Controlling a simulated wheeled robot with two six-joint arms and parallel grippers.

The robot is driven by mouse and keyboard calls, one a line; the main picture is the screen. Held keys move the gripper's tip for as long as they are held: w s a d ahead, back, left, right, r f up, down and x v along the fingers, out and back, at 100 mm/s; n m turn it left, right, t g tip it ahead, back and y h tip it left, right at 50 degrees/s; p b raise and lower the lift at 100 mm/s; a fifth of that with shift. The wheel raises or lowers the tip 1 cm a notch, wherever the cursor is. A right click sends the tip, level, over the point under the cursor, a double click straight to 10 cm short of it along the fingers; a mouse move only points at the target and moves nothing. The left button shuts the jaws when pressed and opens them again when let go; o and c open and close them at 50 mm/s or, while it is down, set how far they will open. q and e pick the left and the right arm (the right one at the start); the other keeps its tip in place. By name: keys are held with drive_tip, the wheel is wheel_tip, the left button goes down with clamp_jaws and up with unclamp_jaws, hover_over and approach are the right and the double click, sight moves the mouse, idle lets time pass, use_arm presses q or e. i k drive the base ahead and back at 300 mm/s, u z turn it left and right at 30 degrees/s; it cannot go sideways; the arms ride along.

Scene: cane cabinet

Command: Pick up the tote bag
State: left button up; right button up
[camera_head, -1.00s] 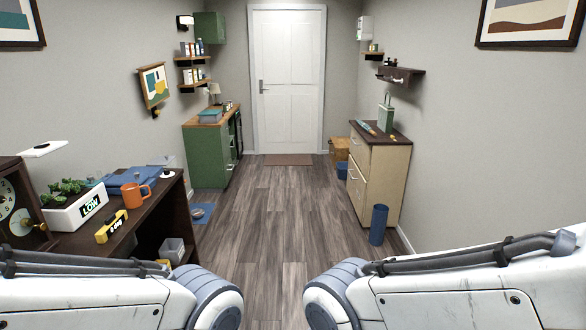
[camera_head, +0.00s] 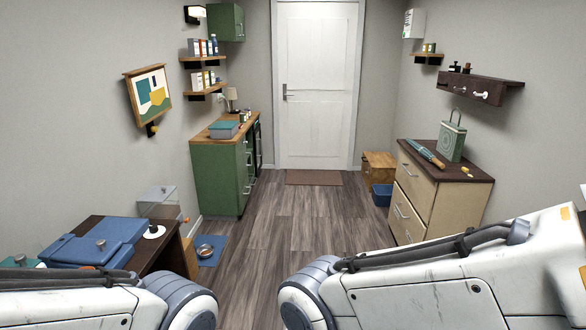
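The tote bag (camera_head: 451,141) is a small green bag with a pale round pattern and a thin upright handle. It stands upright on the dark top of the cream drawer cabinet (camera_head: 425,197), on the right side of the room. My two white arms reach in from the lower left and lower right, well short of the cabinet. Neither gripper shows; only arm links and grey joints are visible.
A dark wall shelf (camera_head: 480,90) hangs above the bag. A dark desk (camera_head: 160,250) stands at left.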

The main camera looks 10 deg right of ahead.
sight(452, 137)
drive_tip(key=z, duration=0.05)
drive_tip(key=i, duration=2)
drive_tip(key=z, duration=0.7)
drive_tip(key=i, duration=1.95)
drive_tip(key=z, duration=1.55)
drive_tip(key=i, duration=1.2)
drive_tip(key=z, duration=0.45)
